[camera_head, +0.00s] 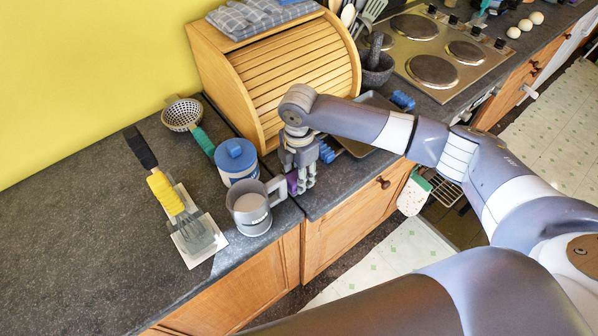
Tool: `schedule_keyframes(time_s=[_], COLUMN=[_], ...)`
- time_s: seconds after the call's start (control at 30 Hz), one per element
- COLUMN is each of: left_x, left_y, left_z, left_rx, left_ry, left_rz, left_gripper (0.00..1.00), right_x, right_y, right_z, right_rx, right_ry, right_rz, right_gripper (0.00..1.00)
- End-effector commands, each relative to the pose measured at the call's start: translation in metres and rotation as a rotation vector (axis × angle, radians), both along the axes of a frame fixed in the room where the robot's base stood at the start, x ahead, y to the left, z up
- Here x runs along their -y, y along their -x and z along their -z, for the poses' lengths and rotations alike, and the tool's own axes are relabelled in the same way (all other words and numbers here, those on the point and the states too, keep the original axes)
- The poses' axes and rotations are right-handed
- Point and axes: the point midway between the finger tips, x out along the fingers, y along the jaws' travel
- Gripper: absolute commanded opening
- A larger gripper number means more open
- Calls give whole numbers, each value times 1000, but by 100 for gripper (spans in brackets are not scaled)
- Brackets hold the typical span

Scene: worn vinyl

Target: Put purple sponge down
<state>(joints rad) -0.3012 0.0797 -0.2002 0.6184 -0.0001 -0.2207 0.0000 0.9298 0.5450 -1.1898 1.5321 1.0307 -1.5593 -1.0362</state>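The purple sponge (292,182) shows as a small purple patch between the fingers of my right gripper (302,188). The fingers hide most of it. My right gripper points down near the counter's front edge, just right of a grey metal cup (249,212) with a handle. The gripper looks shut on the sponge. I cannot tell whether the sponge touches the dark countertop (95,255). My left gripper is not in view.
A wooden roll-top bread box (290,85) stands behind the gripper. A blue-lidded jar (237,160), a strainer (182,114) and a yellow-handled utensil (166,193) lie to the left. A dark tray (375,101) lies right, beside the stove (432,50). The far-left counter is clear.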

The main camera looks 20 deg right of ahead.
Motion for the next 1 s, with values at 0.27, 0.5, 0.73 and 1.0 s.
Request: schedule_keyframes(time_s=[0.27, 0.5, 0.73, 1.0], left_x=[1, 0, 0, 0], left_y=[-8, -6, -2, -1], left_z=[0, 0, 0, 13], left_rx=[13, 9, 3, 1], left_ry=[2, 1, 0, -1], left_rz=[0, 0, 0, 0], left_gripper=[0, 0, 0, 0], right_x=[0, 0, 0, 0], right_y=[0, 0, 0, -2], right_z=[2, 2, 1, -31], right_rx=[0, 0, 1, 6], right_ry=[0, 0, 0, -1], right_rz=[0, 0, 0, -1], right_gripper=[17, 56, 56, 56])
